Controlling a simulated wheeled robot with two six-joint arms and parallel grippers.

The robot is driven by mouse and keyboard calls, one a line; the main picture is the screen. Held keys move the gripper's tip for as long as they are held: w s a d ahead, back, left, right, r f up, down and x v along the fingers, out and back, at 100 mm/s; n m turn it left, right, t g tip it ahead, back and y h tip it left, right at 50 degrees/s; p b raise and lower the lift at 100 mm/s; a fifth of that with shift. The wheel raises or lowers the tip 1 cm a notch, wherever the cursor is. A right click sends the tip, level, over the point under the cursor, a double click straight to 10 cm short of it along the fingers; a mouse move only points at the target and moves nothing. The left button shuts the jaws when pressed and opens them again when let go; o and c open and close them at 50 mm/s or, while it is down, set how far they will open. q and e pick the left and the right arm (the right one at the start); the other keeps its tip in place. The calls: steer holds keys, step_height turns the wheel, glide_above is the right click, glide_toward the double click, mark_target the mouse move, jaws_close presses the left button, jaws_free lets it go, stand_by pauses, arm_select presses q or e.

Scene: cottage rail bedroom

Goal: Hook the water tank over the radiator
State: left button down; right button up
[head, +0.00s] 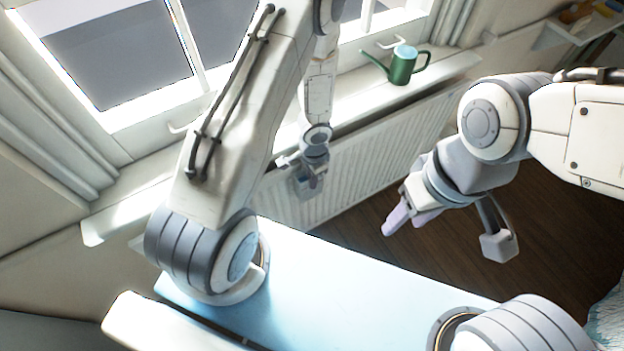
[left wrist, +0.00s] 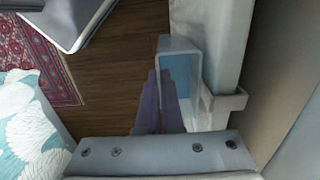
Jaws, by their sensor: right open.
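The white water tank, with a blue inside, shows in the left wrist view (left wrist: 163,47) as an open box beside the radiator top (left wrist: 222,35). Its hook (left wrist: 240,104) reaches across the radiator's top; I cannot tell whether it rests there. In the head view the white ribbed radiator (head: 375,160) stands under the window sill. My left gripper (head: 312,184) is at its near face, with the tank mostly hidden there. In the left wrist view its purple fingers (left wrist: 158,75) close on the tank's near wall. My right gripper (head: 405,222) is open and empty, right of the radiator.
A green watering can (head: 402,66) stands on the window sill (head: 345,98) above the radiator. A light blue tabletop-like surface (head: 330,285) lies in front of me. Dark wooden floor (head: 440,255) is open to the right. A bed (left wrist: 30,125) and red rug (left wrist: 50,60) show in the left wrist view.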

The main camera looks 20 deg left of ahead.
arm_select(q)
steer(key=c, duration=1)
jaws_free()
step_height(320, 180, up, 10)
steer(key=p, duration=1)
steer(key=shift+w+d+r+p, duration=0.1)
steer(key=shift+r+p, duration=0.15)
steer(key=shift+p, duration=0.1)
steer(key=w+d+r+t+y+b, duration=0.1)
steer(key=d+r, duration=0.3)
steer(key=r, duration=0.6)
steer(key=s+d+r+h+b, duration=0.1)
steer(key=s+d+r, duration=0.3)
steer(key=s+r, duration=0.4)
steer(key=s+d+r+h+b, duration=0.1)
steer(key=s+d+r, duration=0.3)
steer(key=s+r, duration=0.5)
steer(key=shift+s+d+r+g+b, duration=0.25)
steer(key=shift+s+b, duration=0.2)
steer(key=shift+s, duration=0.75)
